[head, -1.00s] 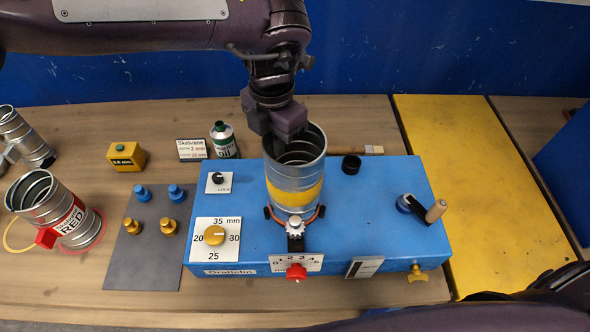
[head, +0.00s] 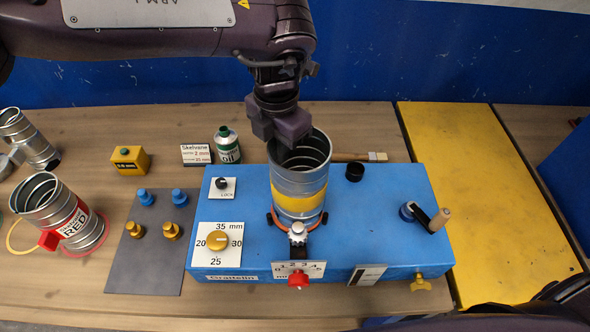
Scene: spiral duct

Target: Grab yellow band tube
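The yellow band tube (head: 299,190) is a spiral metal duct with a yellow stripe. It stands upright in the orange ring on the blue machine (head: 385,215), its open top facing up. My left gripper (head: 283,140) comes down from above at the tube's upper back left rim. Its fingertips are hidden at or inside the rim, so I cannot tell whether they are open, shut or touching the wall. My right gripper is not visible; only a dark part of my own body shows at the lower right.
A red-labelled tube (head: 60,213) leans at the left, with another metal tube (head: 26,138) behind it. A grey mat (head: 145,260) holds blue and yellow knobs. A yellow panel (head: 480,200) at right is clear.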

